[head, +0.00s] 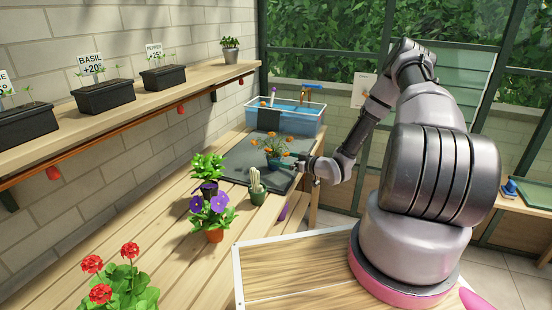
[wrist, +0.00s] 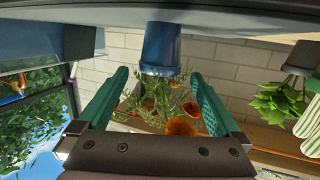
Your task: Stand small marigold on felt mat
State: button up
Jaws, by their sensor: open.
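The small marigold, with orange flowers (head: 278,142) and a blue pot (head: 274,163), stands upright on the dark grey felt mat (head: 239,154) in the head view. My gripper (head: 293,163) is low at the right of the pot, close to it. In the wrist view, which looks upside down, my gripper (wrist: 159,73) is open, with its two green fingers apart. The blue pot (wrist: 162,48) shows in line with the gap between the fingertips, and the flowers (wrist: 181,127) hang below it. I cannot tell whether the fingers touch the pot.
A cactus in a green pot (head: 257,194), a purple-flowered plant (head: 213,215) and a leafy plant (head: 207,168) stand on the bench at the mat's near left. A blue tub (head: 297,121) stands behind the mat. Red geraniums (head: 118,285) are at the near left.

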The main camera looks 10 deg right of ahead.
jog(key=v, duration=0.7)
jog(key=w+d+r+g+h, duration=0.35)
jog(key=d+r+h, duration=0.2)
jog(key=r, duration=0.45)
jog(key=s+d+r+m+h, duration=0.1)
jog(key=s+r+m+h, duration=0.1)
jog(key=r, duration=0.6)
jog(key=s+d+r+m+h, duration=0.2)
jog(key=s+r+h, duration=0.1)
jog(key=r, duration=0.5)
jog(key=s+a+r+m+g, duration=0.15)
jog(key=s+r+m, duration=0.25)
jog(key=s+r, duration=0.65)
jog(key=s+a+r+m+y, duration=0.1)
jog(key=s+a+r+m, duration=0.1)
jog(key=s, duration=0.6)
jog(key=s+a+r+m+y, duration=0.1)
jog(key=s+a+r+y, duration=0.1)
jog(key=s+a+r, duration=0.3)
jog(key=s+a, duration=0.1)
jog(key=s, duration=0.3)
jog(key=shift+s+a+m+g, duration=0.3)
jog(key=shift+s+m, duration=0.05)
jog(key=shift+m, duration=0.05)
